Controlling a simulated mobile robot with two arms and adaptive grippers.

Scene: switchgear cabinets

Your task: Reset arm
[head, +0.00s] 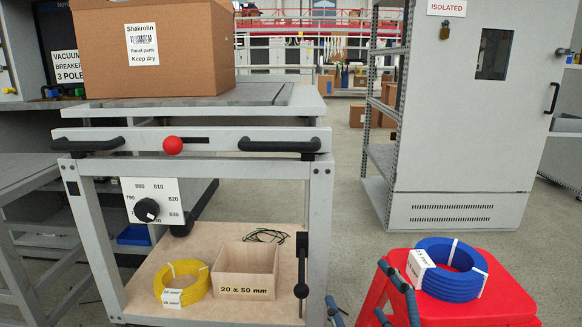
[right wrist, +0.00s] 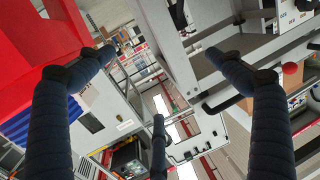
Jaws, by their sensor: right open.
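My right gripper (head: 360,287) shows at the lower edge of the head view, between the trolley and a red stool. Its dark, ribbed fingers are spread, with nothing between them. In the right wrist view the open gripper (right wrist: 160,78) has a finger at left, one at right and one at lower middle. The background there is tilted. My left gripper and arm are not in the head view.
A grey trolley (head: 190,137) with a red knob (head: 173,145) carries a cardboard box (head: 155,50). A blue cable coil (head: 450,283) lies on the red stool (head: 505,300), close right of my gripper. A grey cabinet (head: 470,130) stands behind. Floor between trolley and cabinet is clear.

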